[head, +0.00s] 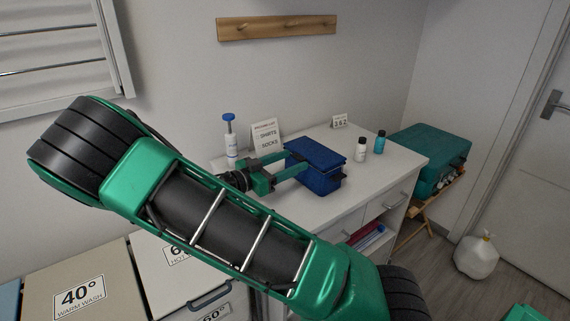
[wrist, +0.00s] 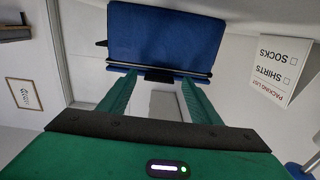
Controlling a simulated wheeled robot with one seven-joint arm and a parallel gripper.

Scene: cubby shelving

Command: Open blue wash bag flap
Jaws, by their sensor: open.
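The blue wash bag (head: 322,183) stands on the white counter in the head view. Its blue flap (head: 316,152) lies across the top, with a dark line between flap and body. A small black piece shows at its right side. In the wrist view the bag (wrist: 165,35) fills the upper middle, with a dark bar along its lower edge and a black tab (wrist: 159,75) at the centre. My gripper (head: 296,161) is open at the left side of the bag. In the wrist view its two green fingers (wrist: 158,80) stand apart either side of the tab; contact is unclear.
A blue-topped pump bottle (head: 230,140) and a packing-list card (head: 266,138) stand left of the bag. White (head: 361,149) and teal (head: 380,142) bottles stand to its right, near a small number card (head: 339,121). The counter's front right is clear.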

